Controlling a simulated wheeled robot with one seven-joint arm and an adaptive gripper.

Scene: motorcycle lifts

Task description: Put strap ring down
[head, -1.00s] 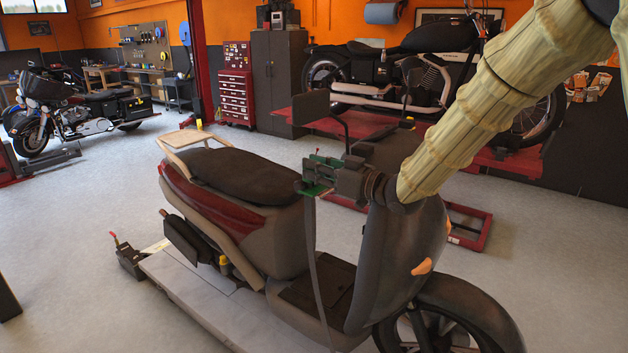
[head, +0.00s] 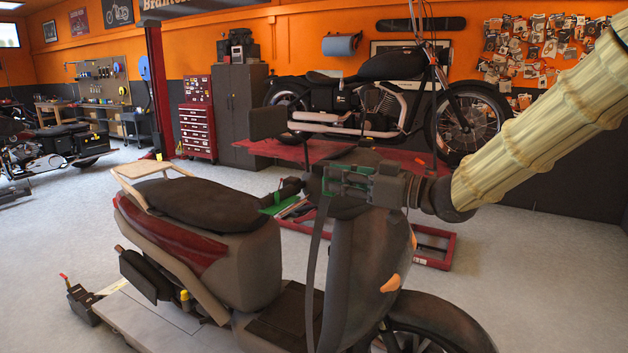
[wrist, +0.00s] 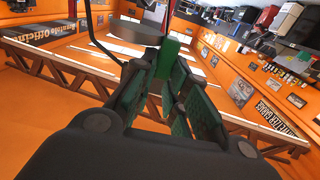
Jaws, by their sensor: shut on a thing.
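My gripper (head: 330,184) is shut, with green pads on its dark fingers, above the front of the dark scooter (head: 345,260). A long grey strap (head: 314,270) hangs from the fingertips, passing in front of the scooter's footwell. The ring itself cannot be made out between the fingers in the head view. In the wrist view my gripper (wrist: 170,60) shows its green-padded fingers around a small green piece at the tips; I cannot tell whether this is the ring.
The scooter's black seat (head: 190,200) and rear rack (head: 148,174) lie left of my gripper. Behind stand a motorcycle on a red lift (head: 350,158), a grey cabinet (head: 240,115) and a red tool chest (head: 197,130). Grey floor (head: 50,240) is open at the left.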

